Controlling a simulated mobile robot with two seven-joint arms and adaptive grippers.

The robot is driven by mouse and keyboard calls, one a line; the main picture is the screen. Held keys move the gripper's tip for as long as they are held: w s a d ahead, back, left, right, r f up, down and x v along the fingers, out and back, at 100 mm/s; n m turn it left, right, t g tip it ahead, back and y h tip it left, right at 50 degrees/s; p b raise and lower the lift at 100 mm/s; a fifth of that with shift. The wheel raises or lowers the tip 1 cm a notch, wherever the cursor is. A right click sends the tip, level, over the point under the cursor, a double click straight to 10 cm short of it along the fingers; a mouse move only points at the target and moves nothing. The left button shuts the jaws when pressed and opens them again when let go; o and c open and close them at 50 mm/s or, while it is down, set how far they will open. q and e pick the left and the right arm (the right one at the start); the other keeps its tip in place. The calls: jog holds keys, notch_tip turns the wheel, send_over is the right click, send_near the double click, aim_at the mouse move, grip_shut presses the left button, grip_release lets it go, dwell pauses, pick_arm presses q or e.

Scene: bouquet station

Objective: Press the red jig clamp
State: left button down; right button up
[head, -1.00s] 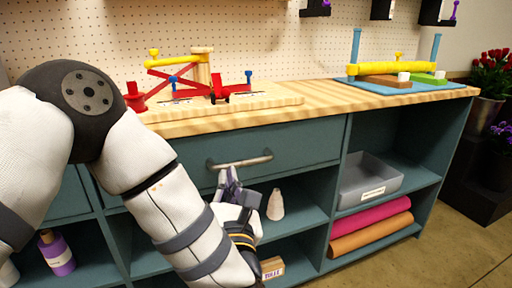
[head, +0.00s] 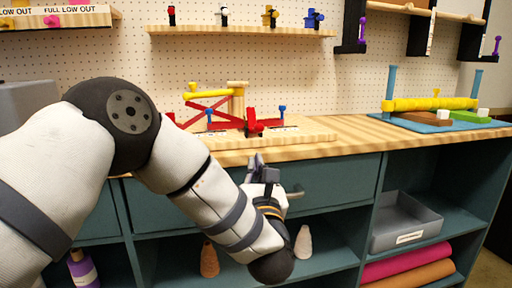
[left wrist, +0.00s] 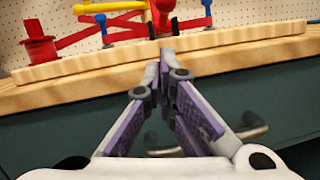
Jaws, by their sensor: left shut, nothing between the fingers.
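The jig is a light wooden board (head: 315,134) on the worktop, with crossed red bars, a yellow bar (head: 208,94) and blue-topped pegs. A red part that looks like the clamp (head: 253,123) stands near the board's front middle; it also shows at the top of the left wrist view (left wrist: 162,14). My left gripper (head: 257,161) is shut and empty in front of the counter's front edge, below and apart from the red part. In the left wrist view the closed fingertips (left wrist: 167,57) point toward it. My right gripper is not in view.
The wooden worktop (head: 350,138) edge and a drawer with a metal handle (head: 295,192) lie by my left gripper. A blue stand (head: 450,124) with a yellow bar is at the right. Shelves below hold a grey bin (head: 405,222) and rolls. The worktop between jig and stand is clear.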

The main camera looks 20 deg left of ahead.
pick_arm(q)
jog(key=shift+w+a+r+p, duration=0.2)
jog(key=shift+w+r, duration=0.5)
jog(key=shift+r, duration=0.2)
jog(key=shift+w+a+r+p, duration=0.2)
jog(key=shift+w+r, duration=0.45)
jog(key=shift+r, duration=0.2)
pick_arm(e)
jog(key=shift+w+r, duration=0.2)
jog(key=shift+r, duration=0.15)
pick_arm(q)
jog(key=shift+r+g+p, duration=0.4)
jog(key=shift+p, duration=0.2)
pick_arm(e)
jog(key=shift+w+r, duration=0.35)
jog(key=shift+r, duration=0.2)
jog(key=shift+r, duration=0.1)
